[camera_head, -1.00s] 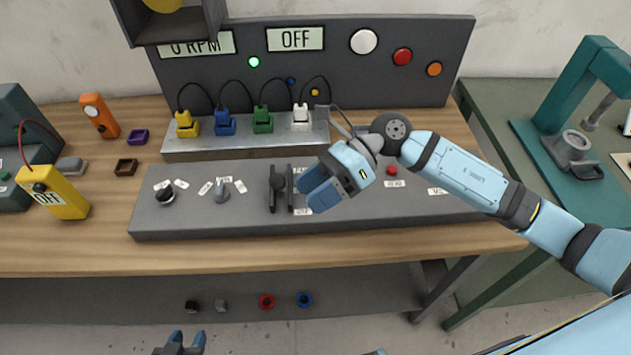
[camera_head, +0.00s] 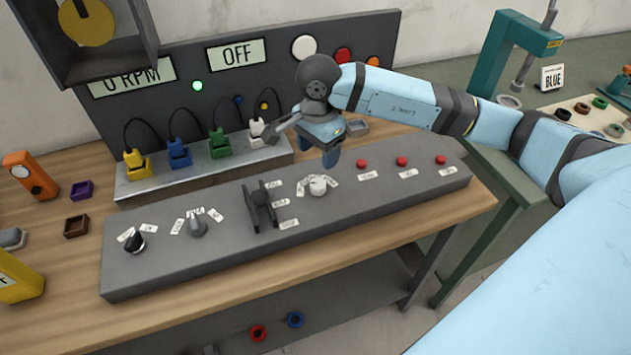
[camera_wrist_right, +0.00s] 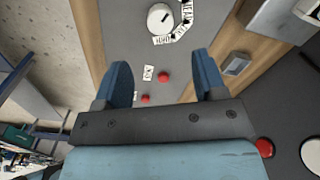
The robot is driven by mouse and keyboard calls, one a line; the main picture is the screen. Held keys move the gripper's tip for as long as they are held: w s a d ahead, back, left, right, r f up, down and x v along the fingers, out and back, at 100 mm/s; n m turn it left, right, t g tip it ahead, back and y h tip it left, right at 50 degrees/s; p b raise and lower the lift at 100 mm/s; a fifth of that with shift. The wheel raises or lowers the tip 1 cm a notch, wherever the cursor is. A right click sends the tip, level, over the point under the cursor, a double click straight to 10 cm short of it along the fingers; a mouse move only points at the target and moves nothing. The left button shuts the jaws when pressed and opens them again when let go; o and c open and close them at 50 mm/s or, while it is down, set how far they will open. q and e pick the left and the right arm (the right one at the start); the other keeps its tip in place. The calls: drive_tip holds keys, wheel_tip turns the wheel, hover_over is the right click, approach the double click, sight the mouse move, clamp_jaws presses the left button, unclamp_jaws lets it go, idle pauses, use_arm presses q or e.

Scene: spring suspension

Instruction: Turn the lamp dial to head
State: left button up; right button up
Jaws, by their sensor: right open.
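A round white dial (camera_head: 318,186) stands on the sloped grey control panel (camera_head: 225,255), right of the black lever, with small white labels fanned behind it. The dial also shows at the top of the right wrist view (camera_wrist_right: 160,18), with a dark pointer mark on it. One label there (camera_wrist_right: 162,40) seems to read HEAD; the others are hard to read. My right gripper (camera_head: 331,157) is open and empty, pointing down above the panel's back edge, behind the dial and apart from it. Its two blue fingers show in the wrist view (camera_wrist_right: 164,80). My left gripper is out of view.
A black lever (camera_head: 262,203), a grey knob (camera_head: 197,226) and a black knob (camera_head: 134,241) lie left of the dial. Several red buttons (camera_head: 401,161) lie to its right. Coloured plugs (camera_head: 178,152) sit on a raised block behind. Space above the dial is clear.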

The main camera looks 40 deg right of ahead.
sight(317, 184)
wheel_tip(317, 184, down, 10)
drive_tip(key=shift+f+p, duration=0.1)
drive_tip(key=shift+p, duration=0.2)
drive_tip(key=c, duration=0.9)
